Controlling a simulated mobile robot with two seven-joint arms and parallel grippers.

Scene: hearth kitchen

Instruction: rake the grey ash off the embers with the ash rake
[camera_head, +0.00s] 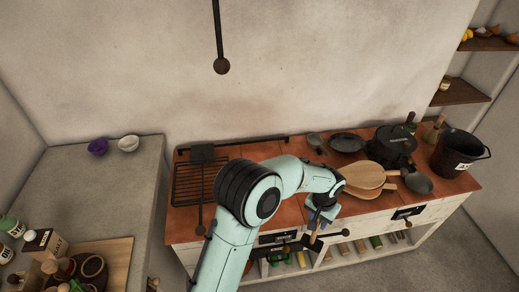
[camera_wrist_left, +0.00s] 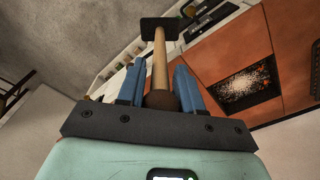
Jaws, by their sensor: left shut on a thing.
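My left gripper (camera_head: 322,216) is above the front edge of the tiled hearth top. In the left wrist view its blue fingers (camera_wrist_left: 158,82) are shut on the wooden handle of the ash rake (camera_wrist_left: 159,58). The rake's dark, flat rectangular head (camera_wrist_left: 161,28) points away from the fingers. In the head view the pale handle (camera_head: 315,236) shows below the gripper. The ember bed (camera_wrist_left: 245,85) is a dark recess in the tiles, with whitish grey ash over it; the rake head is apart from it. In the head view my arm seems to hide the embers. My right gripper is not in view.
A black grill rack (camera_head: 188,185) lies on the left of the hearth top. Wooden boards (camera_head: 362,176), a dark lidded pot (camera_head: 392,143), a pan (camera_head: 347,143) and a black bucket (camera_head: 460,152) stand to the right. A rod with a ball end (camera_head: 221,66) hangs above.

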